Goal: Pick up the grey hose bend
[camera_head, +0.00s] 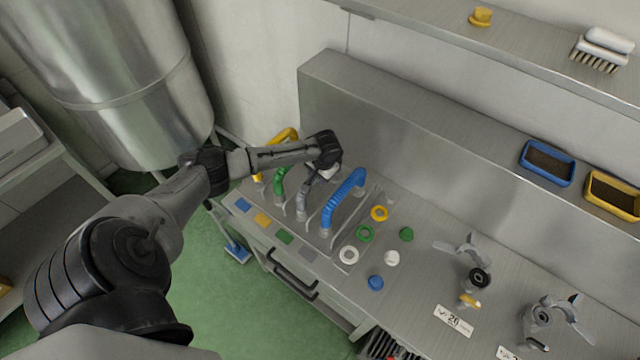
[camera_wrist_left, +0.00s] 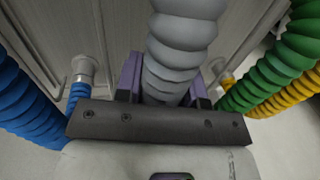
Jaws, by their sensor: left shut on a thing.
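The grey hose bend (camera_wrist_left: 180,55) stands between the two fingers of my left gripper (camera_wrist_left: 165,85) in the left wrist view. The fingers are shut on its ribbed tube. In the head view the grey bend (camera_head: 303,193) shows partly below my left gripper (camera_head: 322,172), between the green and blue bends. My wrist hides its upper part. I cannot tell whether its lower end rests on the bench. My right gripper is in neither view.
Close on either side are a blue hose bend (camera_head: 343,198) and a green one (camera_head: 281,180), with a yellow one (camera_head: 284,137) beyond. Thin upright dividers stand between them. Coloured rings, caps and metal valve fittings (camera_head: 477,280) lie on the bench to the right.

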